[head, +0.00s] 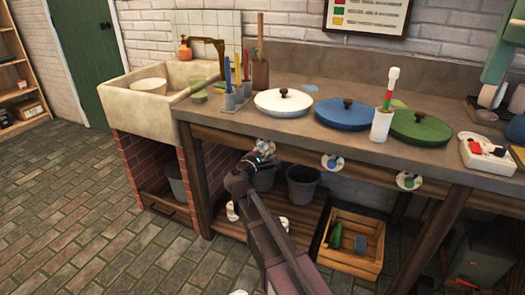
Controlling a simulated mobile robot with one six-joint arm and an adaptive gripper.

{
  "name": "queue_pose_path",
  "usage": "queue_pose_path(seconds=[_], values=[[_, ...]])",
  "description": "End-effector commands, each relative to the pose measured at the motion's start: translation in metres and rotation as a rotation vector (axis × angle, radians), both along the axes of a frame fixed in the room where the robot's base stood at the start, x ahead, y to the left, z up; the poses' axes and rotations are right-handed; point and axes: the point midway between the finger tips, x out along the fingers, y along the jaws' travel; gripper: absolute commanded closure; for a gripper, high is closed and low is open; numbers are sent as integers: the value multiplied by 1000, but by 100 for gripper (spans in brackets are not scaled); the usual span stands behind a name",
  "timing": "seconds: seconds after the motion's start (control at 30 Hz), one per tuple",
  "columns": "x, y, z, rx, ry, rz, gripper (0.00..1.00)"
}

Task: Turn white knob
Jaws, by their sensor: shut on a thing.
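Three round discs with dark centre handles sit on the bench top: a white disc (283,102), a blue disc (343,113) and a green disc (420,130). Knobs sit on the bench's front rail below them. My gripper (262,151) is at the leftmost knob (265,143), below the white disc, and is shut on it. My gripper and wrist hide most of this knob, so its colour and angle cannot be told. The blue-marked knob (332,162) and the green-marked knob (408,181) are to the right, untouched.
A white cup with a brush (382,122) stands between the blue and green discs. A stone sink (145,88) is at the left. Under the bench are a grey bucket (302,182) and a wooden crate (350,262). The brick floor at the left is clear.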

Motion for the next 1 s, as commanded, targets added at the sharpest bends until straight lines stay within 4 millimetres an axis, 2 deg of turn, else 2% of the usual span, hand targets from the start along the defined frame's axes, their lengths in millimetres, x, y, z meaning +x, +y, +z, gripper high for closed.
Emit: queue_pose_path(seconds=[0.17, 0.2, 0.3, 0.77, 1.0], values=[[2, 0, 1, -3, -1, 0, 100], [3, 0, 1, -2, -2, 0, 53], [2, 0, 1, -2, -2, 0, 24], [-1, 1, 0, 1, -1, 1, 24], [-16, 5, 0, 1, -1, 1, 24]])
